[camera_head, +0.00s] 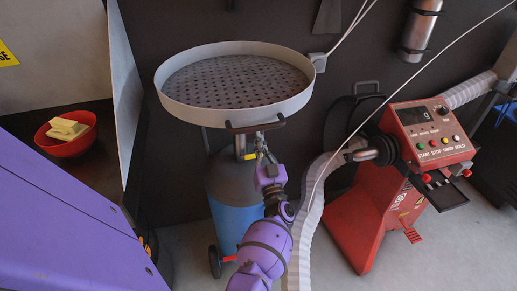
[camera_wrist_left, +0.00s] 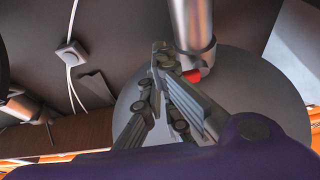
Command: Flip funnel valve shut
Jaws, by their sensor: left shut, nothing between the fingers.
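The funnel (camera_head: 175,112) is a wide, round grey pan with a perforated plate, standing above a tank (camera_head: 232,190) with a grey top and blue lower part. A metal pipe (camera_head: 239,146) runs down under the pan, and it also shows in the left wrist view (camera_wrist_left: 192,25). A small yellow piece (camera_head: 250,156) sits beside the pipe. In the left wrist view a red piece (camera_wrist_left: 194,76) shows at the pipe, close to the fingertips; I cannot tell whether it touches them. My left gripper (camera_head: 262,150) is shut and empty below the pan's front handle. The valve's position is unclear.
A red machine (camera_head: 360,220) with a control panel (camera_head: 432,135) stands at the right. A ribbed grey hose (camera_head: 308,215) runs down just right of my left arm. A red bowl (camera_head: 72,146) with yellow blocks sits at the left. Some floor is clear between hose and machine.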

